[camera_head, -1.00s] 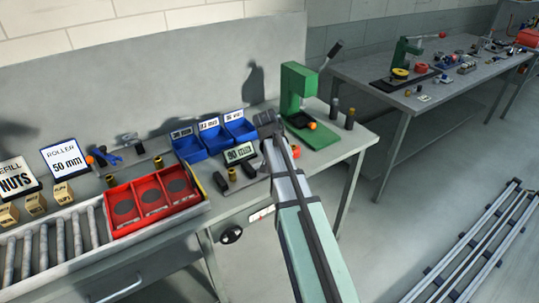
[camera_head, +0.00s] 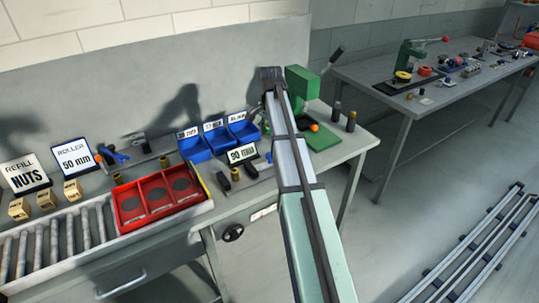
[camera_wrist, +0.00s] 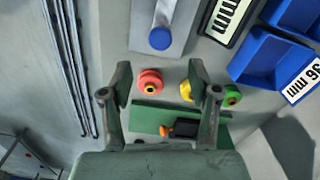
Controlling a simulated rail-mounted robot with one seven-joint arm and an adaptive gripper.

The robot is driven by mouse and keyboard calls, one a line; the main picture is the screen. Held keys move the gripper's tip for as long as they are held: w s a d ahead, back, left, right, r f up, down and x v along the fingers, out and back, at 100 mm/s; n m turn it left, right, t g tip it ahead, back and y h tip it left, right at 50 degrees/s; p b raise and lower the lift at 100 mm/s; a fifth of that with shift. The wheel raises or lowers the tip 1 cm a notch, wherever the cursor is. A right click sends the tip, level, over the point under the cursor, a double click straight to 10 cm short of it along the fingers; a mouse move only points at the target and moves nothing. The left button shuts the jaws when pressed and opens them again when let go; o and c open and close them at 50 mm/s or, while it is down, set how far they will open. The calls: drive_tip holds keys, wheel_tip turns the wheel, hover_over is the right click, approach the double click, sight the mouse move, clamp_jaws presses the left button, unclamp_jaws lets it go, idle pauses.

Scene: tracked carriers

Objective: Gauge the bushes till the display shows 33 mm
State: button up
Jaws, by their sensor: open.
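My gripper (camera_wrist: 160,78) is open, with nothing between its fingers in the wrist view. In the head view the gripper (camera_head: 272,77) is up beside the green press (camera_head: 303,82), its fingers hidden. A white display-like panel (camera_head: 242,154) stands on the bench; its number is not clearly legible, and the wrist view cuts it off (camera_wrist: 228,16). In the wrist view a red ring-like part (camera_wrist: 150,81) and a yellow part (camera_wrist: 186,90) lie below the gripper, with a green one (camera_wrist: 231,95) to the right.
Blue labelled bins (camera_head: 216,137) stand behind the panel; one label (camera_wrist: 301,82) reads 36 mm. A red tray (camera_head: 157,218) sits on the left. Two dark cylinders (camera_head: 351,122) stand right of the press. A grey plate with a blue knob (camera_wrist: 160,39) lies above the gripper in the wrist view.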

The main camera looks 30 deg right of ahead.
sight(270, 155)
wheel_tip(270, 155, down, 11)
drive_tip(key=shift+r+p, duration=0.1)
drive_tip(key=shift+p, duration=1)
clamp_jaws()
